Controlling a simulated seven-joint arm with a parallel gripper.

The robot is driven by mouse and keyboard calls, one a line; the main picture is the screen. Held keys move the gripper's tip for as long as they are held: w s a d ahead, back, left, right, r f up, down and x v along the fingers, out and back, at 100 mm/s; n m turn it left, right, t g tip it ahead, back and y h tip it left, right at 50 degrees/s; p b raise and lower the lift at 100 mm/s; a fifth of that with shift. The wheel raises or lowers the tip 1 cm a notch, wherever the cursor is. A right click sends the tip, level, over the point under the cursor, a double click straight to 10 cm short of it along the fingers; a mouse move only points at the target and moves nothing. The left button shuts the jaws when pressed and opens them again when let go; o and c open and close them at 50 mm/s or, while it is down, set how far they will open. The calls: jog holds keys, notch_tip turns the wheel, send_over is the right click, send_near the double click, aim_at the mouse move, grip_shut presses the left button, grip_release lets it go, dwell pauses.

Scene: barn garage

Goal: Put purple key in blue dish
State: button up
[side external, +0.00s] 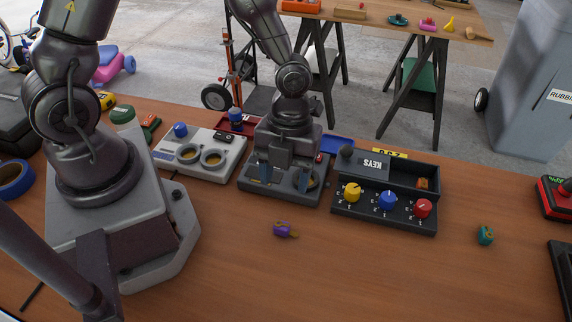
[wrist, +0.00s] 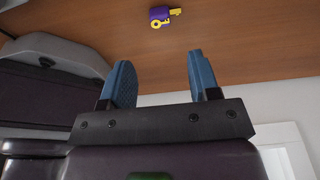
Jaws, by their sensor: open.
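The purple key (side external: 286,230) lies on the wooden table in front of the grey panel. It is purple with yellow parts, and it also shows at the top of the wrist view (wrist: 160,15). My gripper (side external: 285,178) is open and empty, behind the key and above the grey panel. Its blue fingers stand apart in the wrist view (wrist: 160,68), with the key beyond them. A blue dish (side external: 338,144) sits behind the panels, to the right of my arm. My arm hides part of it, and its inside is hard to see.
A black box marked KEYS (side external: 385,192) with yellow, blue and red knobs stands right of the gripper. A grey two-ring panel (side external: 200,155) stands left. A red dish (side external: 237,121) is behind. A teal key-like object (side external: 486,235) lies at right. The front table is mostly clear.

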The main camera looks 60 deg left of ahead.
jog(key=s+a+r+n+t, duration=0.2)
jog(key=a+r+n, duration=0.1)
jog(key=r+n, duration=0.5)
jog(key=s+a+r+n+t+y, duration=0.1)
jog(key=s+a+r+n+t, duration=0.1)
jog(key=r+n, duration=0.5)
jog(key=s+a+r+n+t, duration=0.3)
jog(key=r+n, duration=0.5)
jog(key=n, duration=0.3)
jog(key=shift+a+r+y, duration=0.3)
jog(key=shift+a, duration=0.6)
jog(key=shift+o, duration=0.5)
jog(key=shift+s+r+n, duration=0.15)
jog(key=shift+s+n, duration=0.05)
jog(key=shift+n, duration=0.3)
